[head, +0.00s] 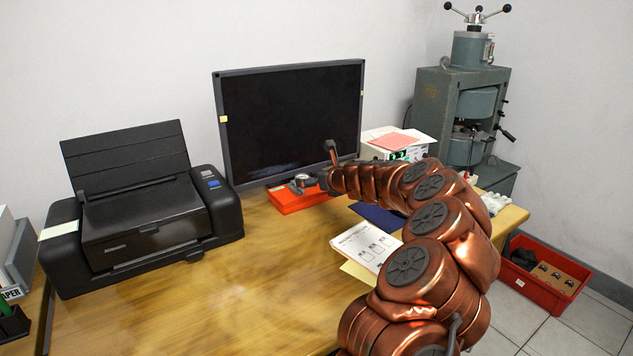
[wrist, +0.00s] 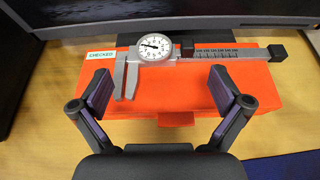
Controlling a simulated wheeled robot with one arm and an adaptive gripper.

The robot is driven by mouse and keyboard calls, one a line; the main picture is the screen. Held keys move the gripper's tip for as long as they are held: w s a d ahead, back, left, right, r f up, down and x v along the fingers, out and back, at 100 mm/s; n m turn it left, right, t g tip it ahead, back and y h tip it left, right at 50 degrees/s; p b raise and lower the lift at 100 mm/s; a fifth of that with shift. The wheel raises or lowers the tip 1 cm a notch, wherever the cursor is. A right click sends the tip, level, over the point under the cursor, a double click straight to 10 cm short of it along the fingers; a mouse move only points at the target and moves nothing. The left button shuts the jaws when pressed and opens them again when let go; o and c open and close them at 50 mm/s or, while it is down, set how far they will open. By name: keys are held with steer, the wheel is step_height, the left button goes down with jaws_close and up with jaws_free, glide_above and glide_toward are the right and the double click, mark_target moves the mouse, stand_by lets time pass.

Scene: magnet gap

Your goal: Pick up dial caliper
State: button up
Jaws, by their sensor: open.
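The dial caliper (wrist: 218,53) lies on top of an orange box (wrist: 180,97), with its round white dial (wrist: 153,46) and grey jaws toward the left in the wrist view. In the head view the dial end of the caliper (head: 301,181) shows on the orange box (head: 291,201); my arm hides the rest. My gripper (wrist: 162,90) is open and empty, its two fingers apart over the front part of the box, nearer than the caliper. No contact with the caliper is visible.
A black monitor (head: 292,117) stands close behind the box. A black printer (head: 147,218) is at the left. A lit instrument with papers (head: 396,144) and a printed sheet (head: 366,245) are to the right. The front left of the wooden desk (head: 240,300) is clear.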

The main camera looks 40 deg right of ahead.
mark_target(304, 175)
steer(key=shift+x, duration=0.8)
steer(key=shift+r+b+x, duration=0.2)
steer(key=shift+b+x, duration=0.15)
steer(key=shift+x, duration=0.85)
steer(key=shift+r+b+x, duration=0.2)
steer(key=shift+b+x, duration=0.1)
steer(key=shift+x, duration=0.9)
steer(key=shift+w, duration=0.15)
steer(key=c, duration=1)
steer(key=shift+c, duration=0.2)
